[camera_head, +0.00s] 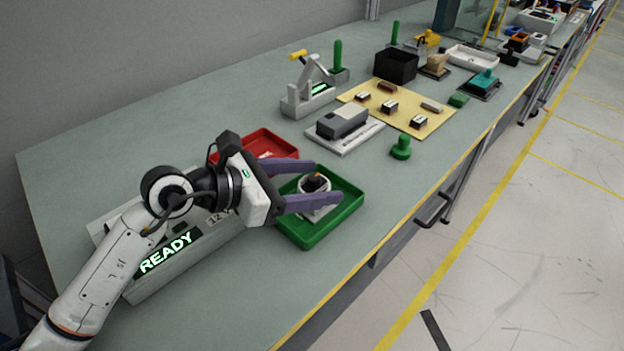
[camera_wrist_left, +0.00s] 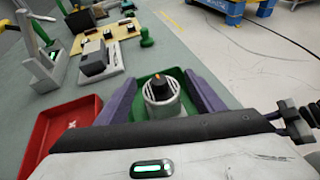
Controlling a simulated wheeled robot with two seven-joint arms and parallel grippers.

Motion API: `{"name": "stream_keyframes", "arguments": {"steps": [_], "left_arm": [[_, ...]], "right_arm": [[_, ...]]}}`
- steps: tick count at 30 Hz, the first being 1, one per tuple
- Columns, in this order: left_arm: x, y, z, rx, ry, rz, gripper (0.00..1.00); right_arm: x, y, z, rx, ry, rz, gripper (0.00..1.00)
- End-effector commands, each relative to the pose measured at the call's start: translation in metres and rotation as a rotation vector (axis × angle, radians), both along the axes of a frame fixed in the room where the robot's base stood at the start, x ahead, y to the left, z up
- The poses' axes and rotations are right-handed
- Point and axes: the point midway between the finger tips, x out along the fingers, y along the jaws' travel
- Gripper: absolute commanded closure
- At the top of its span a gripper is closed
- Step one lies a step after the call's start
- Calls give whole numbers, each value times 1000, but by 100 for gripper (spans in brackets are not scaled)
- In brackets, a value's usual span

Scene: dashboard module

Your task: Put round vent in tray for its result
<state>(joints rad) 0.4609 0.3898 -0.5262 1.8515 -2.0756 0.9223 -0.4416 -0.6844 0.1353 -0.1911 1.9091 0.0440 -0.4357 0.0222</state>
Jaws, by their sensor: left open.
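The round vent (camera_head: 315,187) has a white body with a dark top and a small orange mark. It stands in the green tray (camera_head: 350,207); in the left wrist view the vent (camera_wrist_left: 162,92) sits between my fingers. My left gripper (camera_head: 328,183) is open, with its two purple fingers on either side of the vent; I cannot tell whether they touch it. The red tray (camera_head: 268,142) lies beside the green one and is partly hidden by my left arm. A tester with a lit READY display (camera_head: 165,253) lies under my left arm. My right gripper is not in view.
A grey device on a white base (camera_head: 343,128) and a lever press (camera_head: 308,92) stand behind the trays. A green knob-shaped piece (camera_head: 401,147) stands near the table's front edge. A yellow board (camera_head: 400,105) holds several small parts. The table's near right part is clear.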

Motion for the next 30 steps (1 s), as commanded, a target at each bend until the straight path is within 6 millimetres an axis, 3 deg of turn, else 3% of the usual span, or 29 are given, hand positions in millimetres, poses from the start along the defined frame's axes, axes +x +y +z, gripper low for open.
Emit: {"name": "stream_keyframes", "arguments": {"steps": [5,12,19,30], "left_arm": [[-5,11,8,3,-1,2,38],[-29,51,27,6,-1,2,38],[-48,84,40,3,0,1,38],[-56,96,48,0,0,-1,38]], "right_arm": [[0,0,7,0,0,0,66],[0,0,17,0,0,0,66],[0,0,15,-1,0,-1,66],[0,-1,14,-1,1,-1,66]]}}
